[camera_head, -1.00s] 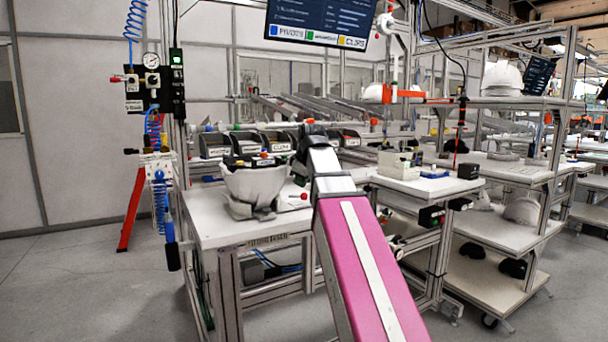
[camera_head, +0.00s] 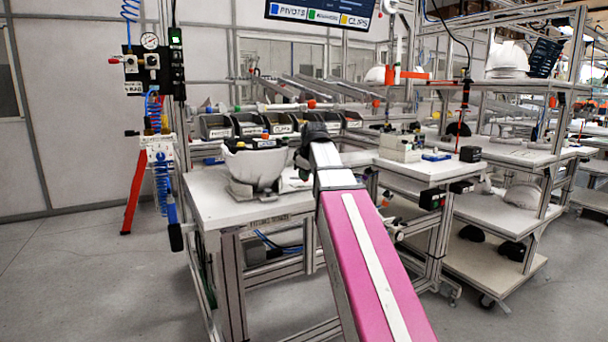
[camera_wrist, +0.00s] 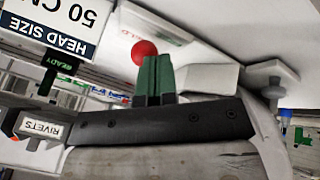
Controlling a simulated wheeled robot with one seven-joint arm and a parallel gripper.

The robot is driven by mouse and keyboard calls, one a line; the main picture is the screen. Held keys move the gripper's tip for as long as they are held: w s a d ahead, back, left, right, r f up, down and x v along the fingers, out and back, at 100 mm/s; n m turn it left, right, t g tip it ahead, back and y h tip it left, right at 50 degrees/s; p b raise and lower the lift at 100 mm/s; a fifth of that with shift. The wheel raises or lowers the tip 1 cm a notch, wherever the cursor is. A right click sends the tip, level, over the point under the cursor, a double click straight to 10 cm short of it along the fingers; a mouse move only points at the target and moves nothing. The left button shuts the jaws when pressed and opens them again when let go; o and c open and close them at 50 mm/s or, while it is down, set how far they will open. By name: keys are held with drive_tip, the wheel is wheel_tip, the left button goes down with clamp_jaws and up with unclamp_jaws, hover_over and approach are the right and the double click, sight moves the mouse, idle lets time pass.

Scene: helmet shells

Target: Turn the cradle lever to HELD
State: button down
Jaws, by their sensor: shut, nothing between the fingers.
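The cradle lever's red ball knob (camera_wrist: 144,52) shows in the wrist view, just beyond my fingertips. Red lettering, only partly readable, is on the white surface beside it. My gripper (camera_wrist: 153,78) has its two green fingers together with nothing between them. The fingertips are close to the knob; I cannot tell whether they touch it. My arm hides the knob and my fingers there, so the lever's setting cannot be read.
The white bench top (camera_head: 205,200) has free room at its front left. Several dark parts bins (camera_head: 216,127) line its back. A small side table (camera_head: 432,168) holding boxes stands at the right. A HEAD SIZE sign (camera_wrist: 60,22) and a RIVETS bin label (camera_wrist: 40,127) show in the wrist view.

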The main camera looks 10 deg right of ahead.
drive_tip(key=shift+w+d+n, duration=0.15)
drive_tip(key=shift+d+n, duration=0.05)
drive_tip(key=shift+n, duration=0.2)
drive_tip(key=shift+w+d+y, duration=0.1)
drive_tip(key=shift+y, duration=0.2)
drive_tip(key=shift+w+d+n+y, duration=0.35)
drive_tip(key=shift+d+n, duration=0.1)
drive_tip(key=shift+n, duration=0.35)
drive_tip(key=n, duration=0.1)
drive_tip(key=w+d+n+g+y, duration=0.1)
drive_tip(key=n, duration=0.1)
drive_tip(key=shift+w+d, duration=0.15)
drive_tip(key=shift+w, duration=0.15)
drive_tip(key=shift+w+d, duration=0.1)
drive_tip(key=shift+w, duration=0.1)
drive_tip(key=shift+d, duration=0.1)
